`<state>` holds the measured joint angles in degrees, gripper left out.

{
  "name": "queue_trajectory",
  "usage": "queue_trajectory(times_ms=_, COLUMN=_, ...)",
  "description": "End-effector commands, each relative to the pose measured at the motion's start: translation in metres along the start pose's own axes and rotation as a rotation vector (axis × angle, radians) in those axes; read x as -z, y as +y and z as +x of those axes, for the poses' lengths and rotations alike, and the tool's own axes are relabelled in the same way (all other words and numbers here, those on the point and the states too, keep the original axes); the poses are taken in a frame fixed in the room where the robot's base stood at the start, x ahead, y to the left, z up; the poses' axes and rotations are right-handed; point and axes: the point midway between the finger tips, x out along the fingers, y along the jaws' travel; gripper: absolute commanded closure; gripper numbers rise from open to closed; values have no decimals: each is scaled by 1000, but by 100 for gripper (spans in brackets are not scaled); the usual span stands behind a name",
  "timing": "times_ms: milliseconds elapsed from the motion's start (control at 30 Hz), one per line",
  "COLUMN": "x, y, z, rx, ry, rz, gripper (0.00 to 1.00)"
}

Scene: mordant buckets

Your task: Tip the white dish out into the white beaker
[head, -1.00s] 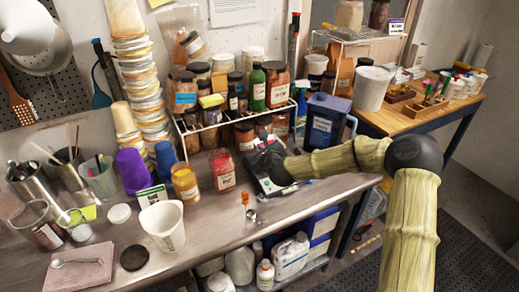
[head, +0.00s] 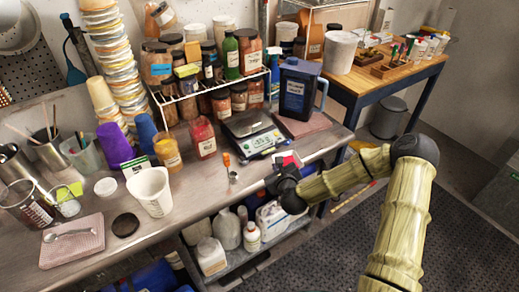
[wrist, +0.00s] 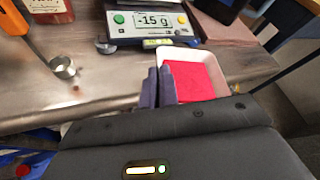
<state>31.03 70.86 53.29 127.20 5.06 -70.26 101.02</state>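The white dish (wrist: 262,66) holds bright pink-red powder (wrist: 196,82). In the head view the dish (head: 289,158) shows in front of the scale, near the bench's front edge. My gripper (wrist: 160,84) is shut on the dish's left wall in the wrist view. The dish looks about level. In the head view my gripper (head: 283,178) is dark and its fingers are hard to make out. The white beaker (head: 151,192) stands upright on the bench to the left, well apart from my gripper. Its inside bottom is hidden.
The scale (head: 250,132) is bare, its display (wrist: 152,21) reading about -15 g.

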Motion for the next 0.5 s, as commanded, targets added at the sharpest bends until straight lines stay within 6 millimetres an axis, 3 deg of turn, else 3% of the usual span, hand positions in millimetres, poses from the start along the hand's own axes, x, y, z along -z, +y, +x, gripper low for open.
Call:
queue_trajectory(times_ms=33, x=25, y=-4, z=-8, rx=19, ry=20, rz=16, gripper=100)
queue_trajectory(times_ms=100, x=56, y=-12, z=-21, rx=54, ry=35, rz=35, gripper=100)
queue_trajectory(times_ms=233, x=106, y=-22, z=-44, rx=112, ry=58, rz=70, gripper=100)
queue_trajectory(times_ms=333, x=129, y=-27, z=-55, rx=142, ry=67, rz=84, gripper=100)
queue_trajectory(times_ms=500, x=140, y=-30, z=-60, rx=160, ry=69, rz=89, gripper=100)
